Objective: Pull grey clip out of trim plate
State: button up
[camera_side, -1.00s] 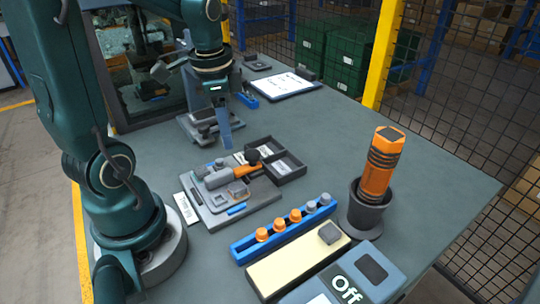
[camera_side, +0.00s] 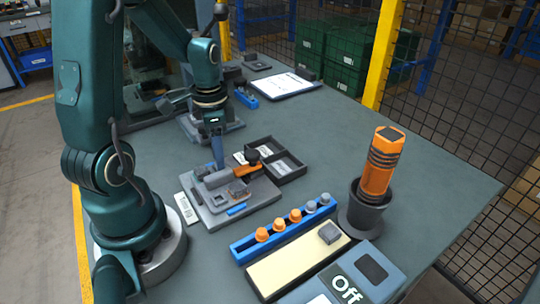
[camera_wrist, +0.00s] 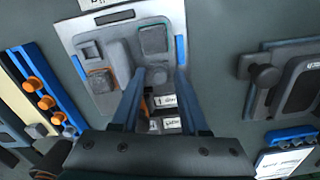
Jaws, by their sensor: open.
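The light grey trim plate (camera_side: 217,216) lies on the table in front of my arm, with several grey parts on it. In the wrist view the plate (camera_wrist: 74,39) shows with a grey block (camera_wrist: 152,40) and a brownish-grey block (camera_wrist: 100,80). I cannot tell which grey part is the clip. My gripper (camera_side: 219,164) is open and points down over the back of the plate. In the wrist view its two fingers (camera_wrist: 160,78) are apart, with a rounded grey piece (camera_wrist: 156,76) showing between them. I cannot tell whether they touch anything.
A blue rack (camera_side: 240,255) of orange and grey caps stands in front. An orange cylinder (camera_side: 380,165) stands in a dark cup at right. The table's right rear is clear.

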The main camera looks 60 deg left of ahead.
grip_shut()
dwell(0.4)
dwell(1.4)
jog(key=shift+r, duration=0.85)
dwell(0.4)
jog(key=shift+w+r, duration=0.1)
jog(key=shift+r, duration=2.85)
